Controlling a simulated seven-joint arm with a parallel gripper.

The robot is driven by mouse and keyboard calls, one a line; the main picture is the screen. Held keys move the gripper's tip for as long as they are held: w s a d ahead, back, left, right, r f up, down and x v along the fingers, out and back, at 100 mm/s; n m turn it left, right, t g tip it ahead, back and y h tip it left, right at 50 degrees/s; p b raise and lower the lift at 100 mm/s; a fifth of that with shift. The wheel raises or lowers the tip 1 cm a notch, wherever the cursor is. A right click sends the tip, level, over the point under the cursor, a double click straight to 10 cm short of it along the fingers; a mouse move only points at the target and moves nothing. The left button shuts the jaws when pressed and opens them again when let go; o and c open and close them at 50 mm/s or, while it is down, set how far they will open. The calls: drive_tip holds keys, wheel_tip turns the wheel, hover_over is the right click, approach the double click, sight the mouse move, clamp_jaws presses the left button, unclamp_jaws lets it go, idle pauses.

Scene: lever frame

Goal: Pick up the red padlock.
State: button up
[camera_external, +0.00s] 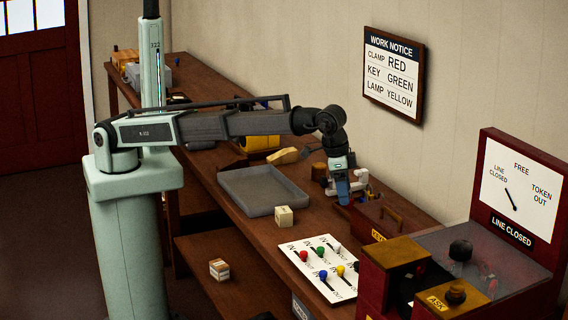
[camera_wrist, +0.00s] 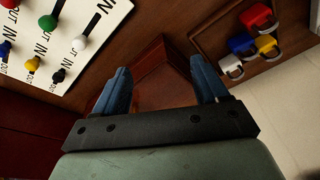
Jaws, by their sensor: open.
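The red padlock (camera_wrist: 257,17) lies at the upper right of the wrist view, in a wooden tray (camera_wrist: 205,48). A blue padlock (camera_wrist: 242,43), a yellow padlock (camera_wrist: 266,44) and a white padlock (camera_wrist: 230,63) sit close below it. My gripper (camera_wrist: 160,82) is open with nothing between its blue fingers. It points down over a reddish-brown box (camera_wrist: 163,62), to the left of the padlocks. In the external view my gripper (camera_external: 342,198) is over the bench, and I cannot make out the red padlock there.
A white lever panel (camera_external: 320,262) with coloured knobs lies on the bench in front. A grey tray (camera_external: 262,190) and a pale block (camera_external: 284,216) are to the left of my gripper.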

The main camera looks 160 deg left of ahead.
drive_tip(key=s+a+r+n+h, duration=0.2)
drive_tip(key=s+a+r+n, duration=0.2)
drive_tip(key=s+a, duration=0.75)
drive_tip(key=shift+g, duration=0.4)
drive_tip(key=f, duration=0.4)
drive_tip(key=s+d+f, duration=0.1)
drive_tip(key=f, duration=0.4)
drive_tip(key=s+f, duration=0.1)
drive_tip(key=f, duration=0.3)
drive_tip(key=shift+d+f, duration=0.35)
drive_tip(key=shift+d, duration=0.05)
drive_tip(key=shift+c, duration=0.3)
drive_tip(key=c, duration=1.1)
drive_tip(key=shift+c, duration=0.2)
